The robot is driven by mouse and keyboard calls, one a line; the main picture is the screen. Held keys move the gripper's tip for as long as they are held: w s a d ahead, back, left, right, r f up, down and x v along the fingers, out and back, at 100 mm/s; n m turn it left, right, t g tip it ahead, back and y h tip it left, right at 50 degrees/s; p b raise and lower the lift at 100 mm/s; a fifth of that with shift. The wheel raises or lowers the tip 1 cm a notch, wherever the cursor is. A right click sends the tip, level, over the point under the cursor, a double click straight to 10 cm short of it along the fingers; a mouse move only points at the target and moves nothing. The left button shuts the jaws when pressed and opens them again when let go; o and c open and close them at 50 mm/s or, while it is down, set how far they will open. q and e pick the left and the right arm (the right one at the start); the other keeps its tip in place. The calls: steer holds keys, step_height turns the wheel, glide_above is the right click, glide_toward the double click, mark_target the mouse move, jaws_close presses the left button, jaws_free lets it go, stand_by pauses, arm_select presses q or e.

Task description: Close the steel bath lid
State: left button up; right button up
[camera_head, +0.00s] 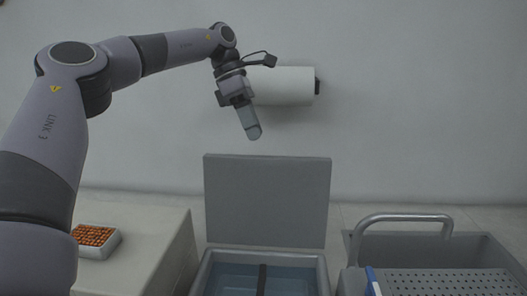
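The steel bath (202,277) stands at the bottom middle, holding bluish liquid with a dark strip across it. Its grey lid (266,200) stands open, upright along the bath's back edge. My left gripper (253,132) hangs above the lid's top edge in the picture, pointing down and slightly right, apart from the lid. Its fingers overlap from this angle, so I cannot tell whether they are open or shut. I see nothing held in it. My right gripper is out of view.
A white roll (285,86) is mounted on the wall behind my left gripper. Right of the bath is a grey basin (495,247) with a perforated tray (450,284) and a curved metal handle (405,217). At left, a white box of orange items (97,240) sits on a counter (150,225).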

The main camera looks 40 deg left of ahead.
arm_select(q)
steer(key=x, duration=0.6)
steer(key=shift+d+f, duration=0.2)
steer(key=shift+f, duration=0.15)
jaws_close()
